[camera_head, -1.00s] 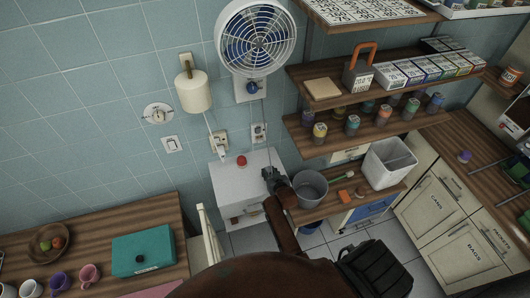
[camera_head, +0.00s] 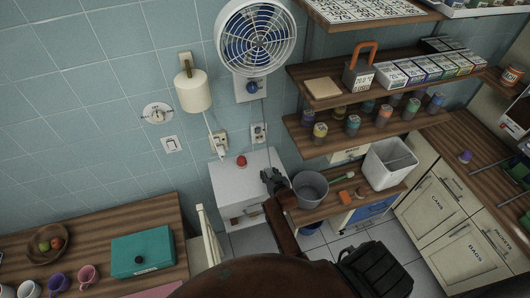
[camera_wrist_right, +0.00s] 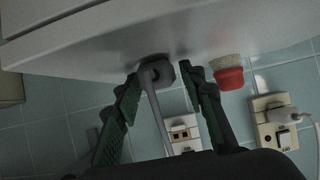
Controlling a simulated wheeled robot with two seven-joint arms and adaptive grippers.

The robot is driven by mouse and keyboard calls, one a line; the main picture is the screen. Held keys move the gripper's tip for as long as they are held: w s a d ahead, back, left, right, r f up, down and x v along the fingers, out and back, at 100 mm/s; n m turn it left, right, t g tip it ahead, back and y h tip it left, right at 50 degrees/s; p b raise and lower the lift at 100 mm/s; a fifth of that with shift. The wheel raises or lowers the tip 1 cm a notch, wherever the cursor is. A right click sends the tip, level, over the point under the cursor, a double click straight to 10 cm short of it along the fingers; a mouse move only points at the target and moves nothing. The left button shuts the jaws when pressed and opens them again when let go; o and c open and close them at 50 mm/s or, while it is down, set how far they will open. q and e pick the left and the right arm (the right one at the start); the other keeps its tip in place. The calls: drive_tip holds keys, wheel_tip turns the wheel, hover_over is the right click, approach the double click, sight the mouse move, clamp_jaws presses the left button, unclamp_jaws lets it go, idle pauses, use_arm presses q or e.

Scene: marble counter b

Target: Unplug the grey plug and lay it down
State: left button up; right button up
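The grey plug (camera_wrist_right: 157,74) shows between my right fingertips in the right wrist view, at the top of the white cabinet (camera_wrist_right: 90,45). Its grey cord runs from it toward the wall. My right gripper (camera_wrist_right: 160,82) is around the plug, with narrow gaps seeming to show on both sides. Whether the plug rests on the cabinet top is hard to tell. The wall socket (camera_wrist_right: 183,132) behind the cord shows bare holes. In the head view my right gripper (camera_head: 270,179) is over the right part of the cabinet top (camera_head: 230,178). My left gripper is not seen.
A white plug (camera_head: 219,149) sits in another wall outlet. A grey bucket (camera_head: 310,188) stands close right of my gripper. The fan (camera_head: 257,38) hangs above. The cabinet's left part is clear.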

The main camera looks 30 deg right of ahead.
drive_tip(key=shift+o, duration=1)
drive_tip(key=shift+s, duration=0.1)
drive_tip(key=v, duration=1.1)
drive_tip(key=shift+s+r, duration=0.25)
drive_tip(key=shift+s, duration=0.1)
